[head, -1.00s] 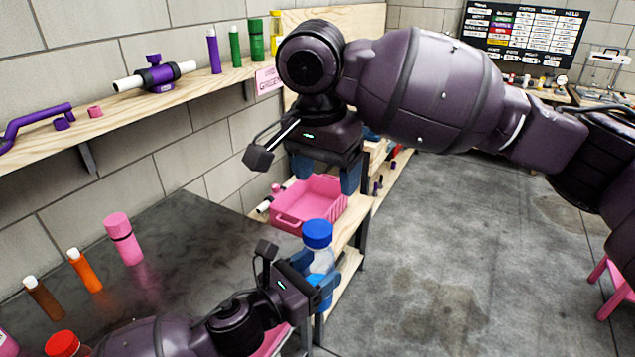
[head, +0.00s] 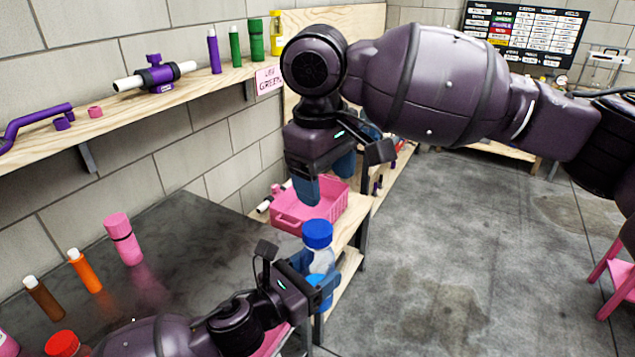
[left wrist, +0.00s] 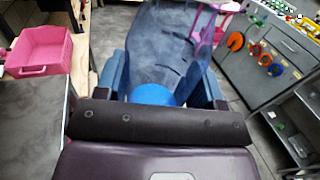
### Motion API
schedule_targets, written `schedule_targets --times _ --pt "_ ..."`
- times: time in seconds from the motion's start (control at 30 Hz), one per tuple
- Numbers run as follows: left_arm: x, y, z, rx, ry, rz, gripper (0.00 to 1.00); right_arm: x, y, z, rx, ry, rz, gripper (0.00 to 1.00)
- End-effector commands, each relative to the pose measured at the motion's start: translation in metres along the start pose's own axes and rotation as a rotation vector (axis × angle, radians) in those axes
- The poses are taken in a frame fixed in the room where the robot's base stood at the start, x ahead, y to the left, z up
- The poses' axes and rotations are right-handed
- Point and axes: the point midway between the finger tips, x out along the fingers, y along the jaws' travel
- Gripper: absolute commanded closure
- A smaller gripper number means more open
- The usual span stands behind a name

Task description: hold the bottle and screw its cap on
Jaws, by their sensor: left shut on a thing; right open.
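My left gripper (head: 318,281) is shut around the bottle's body from the left. In the left wrist view, a round blue top (left wrist: 152,94) shows between the fingers, and a large dark blue shape partly hides the scene beyond. My right gripper (head: 322,186) is open above the cap, fingers pointing down, apart from it and empty.
A pink basket (head: 290,221) stands on a wooden shelf behind the bottle. Pink (head: 122,240), orange (head: 86,272) and brown (head: 45,298) bottles stand on the table at left. A wall shelf (head: 110,109) holds purple parts and green bottles. Open floor lies to the right.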

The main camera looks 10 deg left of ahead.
Motion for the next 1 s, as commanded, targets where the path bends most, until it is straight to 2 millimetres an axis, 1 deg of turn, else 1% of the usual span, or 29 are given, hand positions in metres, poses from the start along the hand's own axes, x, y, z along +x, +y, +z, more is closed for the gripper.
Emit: schedule_targets --times 0.1,0.5,1.0 --pt "0.0 0.0 0.001 0.0 -0.001 0.0 1.0 0.001 -0.001 0.0 -0.167 -0.001 -0.011 0.29" --pt "0.0 0.0 0.001 0.0 -0.001 0.0 1.0 0.006 -0.006 0.0 -0.746 0.018 -0.048 0.29" --pt "0.0 0.0 0.001 0.0 -0.001 0.0 1.0 0.007 -0.013 -0.003 -1.459 0.08 -0.064 0.29"
